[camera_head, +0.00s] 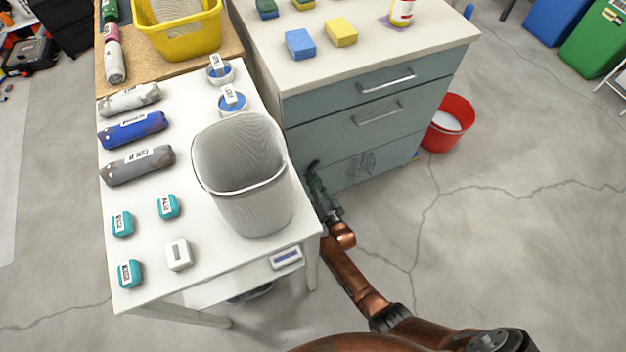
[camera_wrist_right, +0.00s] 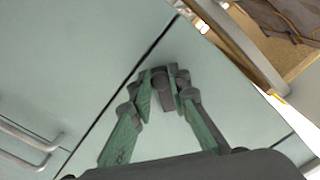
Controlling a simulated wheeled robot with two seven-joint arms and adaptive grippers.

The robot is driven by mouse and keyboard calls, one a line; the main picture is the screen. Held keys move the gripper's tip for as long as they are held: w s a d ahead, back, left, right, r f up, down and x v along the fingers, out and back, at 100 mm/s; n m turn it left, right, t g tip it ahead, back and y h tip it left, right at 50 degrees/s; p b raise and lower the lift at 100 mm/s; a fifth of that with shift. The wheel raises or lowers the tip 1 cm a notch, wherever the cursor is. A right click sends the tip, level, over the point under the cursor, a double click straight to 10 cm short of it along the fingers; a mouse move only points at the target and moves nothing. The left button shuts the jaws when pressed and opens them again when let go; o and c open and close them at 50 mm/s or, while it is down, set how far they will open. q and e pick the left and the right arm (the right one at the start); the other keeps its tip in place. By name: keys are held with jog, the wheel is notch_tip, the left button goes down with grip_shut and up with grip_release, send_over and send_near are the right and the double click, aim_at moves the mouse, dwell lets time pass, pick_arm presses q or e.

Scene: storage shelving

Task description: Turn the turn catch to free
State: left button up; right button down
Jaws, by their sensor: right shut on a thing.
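The turn catch (camera_wrist_right: 163,82) is a small dark grey piece on the grey-green cabinet front (camera_wrist_right: 75,60), beside a diagonal seam in the right wrist view. My right gripper (camera_wrist_right: 162,92) has its two green-grey fingers closed on the catch from either side. The fingers hide part of it, so its exact turn angle is hard to tell. In the head view my right gripper (camera_head: 315,175) is at the left edge of the cabinet front, low down, and the catch cannot be made out there. My left gripper is not in view.
A white table (camera_head: 225,268) with a grey bin (camera_head: 262,212) stands close left of my right arm. Two drawer handles (camera_head: 387,84) stick out above right of the gripper. A red bucket (camera_head: 455,130) stands right of the cabinet.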

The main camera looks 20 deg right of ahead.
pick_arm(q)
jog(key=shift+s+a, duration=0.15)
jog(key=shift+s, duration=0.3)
pick_arm(e)
jog(key=shift+f+n, duration=0.1)
jog(key=shift+n, duration=3.5)
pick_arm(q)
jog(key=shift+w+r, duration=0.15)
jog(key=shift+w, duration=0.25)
pick_arm(e)
jog(key=c, duration=2.1)
grip_release()
jog(key=shift+o, duration=1.4)
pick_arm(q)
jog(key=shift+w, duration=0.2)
